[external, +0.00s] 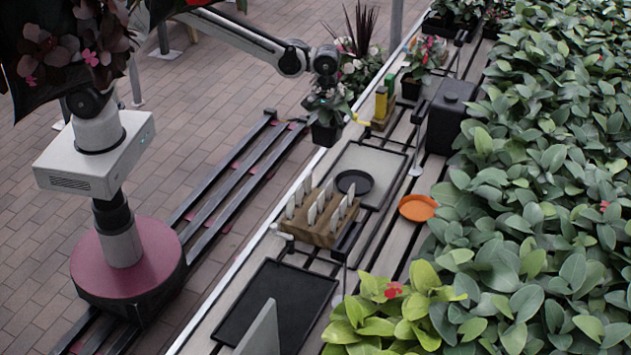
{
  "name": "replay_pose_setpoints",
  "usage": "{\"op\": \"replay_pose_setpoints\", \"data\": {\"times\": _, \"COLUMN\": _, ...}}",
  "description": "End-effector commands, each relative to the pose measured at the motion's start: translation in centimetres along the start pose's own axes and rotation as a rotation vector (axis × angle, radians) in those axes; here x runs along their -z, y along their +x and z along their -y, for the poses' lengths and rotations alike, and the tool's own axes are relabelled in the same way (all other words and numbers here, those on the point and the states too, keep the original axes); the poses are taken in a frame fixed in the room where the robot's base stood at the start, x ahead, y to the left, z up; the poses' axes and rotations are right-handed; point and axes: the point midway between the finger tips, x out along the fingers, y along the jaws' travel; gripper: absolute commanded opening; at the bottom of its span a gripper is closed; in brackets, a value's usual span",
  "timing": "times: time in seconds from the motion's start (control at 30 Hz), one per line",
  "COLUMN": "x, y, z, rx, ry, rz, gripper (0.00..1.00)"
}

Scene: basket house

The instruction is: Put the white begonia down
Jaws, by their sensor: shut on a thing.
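The white begonia (326,133), a small leafy plant with pale flowers in a black pot, hangs below the end of my arm near the upper middle of the external view. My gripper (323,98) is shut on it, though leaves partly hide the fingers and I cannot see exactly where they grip. The pot looks upright and seems to be in the air by the bench's left edge; its height is hard to judge. A grey tray (347,160) with a black saucer (354,182) on it lies on the bench, below and right of the pot.
A wooden block (318,236) with several white labels, an orange saucer (417,207) and a black tray (275,305) lie nearer. Yellow and green bottles (385,98), a dark canister (448,115) and a potted red-flowered plant (412,88) stand beyond. Dense foliage (540,170) fills the right.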

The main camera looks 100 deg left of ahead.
Motion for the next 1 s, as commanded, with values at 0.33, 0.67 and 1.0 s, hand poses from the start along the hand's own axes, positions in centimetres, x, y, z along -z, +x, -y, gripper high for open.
{"op": "replay_pose_setpoints", "data": {"times": 0.33, "x": -0.3, "y": 0.9, "z": -3.7, "rx": 0.0, "ry": -0.085, "rz": 0.0, "gripper": 0.23}}
{"op": "replay_pose_setpoints", "data": {"times": 0.67, "x": -2.5, "y": 4.7, "z": -9.4, "rx": 0.0, "ry": -0.083, "rz": 0.0, "gripper": 0.23}}
{"op": "replay_pose_setpoints", "data": {"times": 1.0, "x": -3.4, "y": 6.2, "z": -11.7, "rx": 0.0, "ry": -0.084, "rz": 0.0, "gripper": 0.23}}
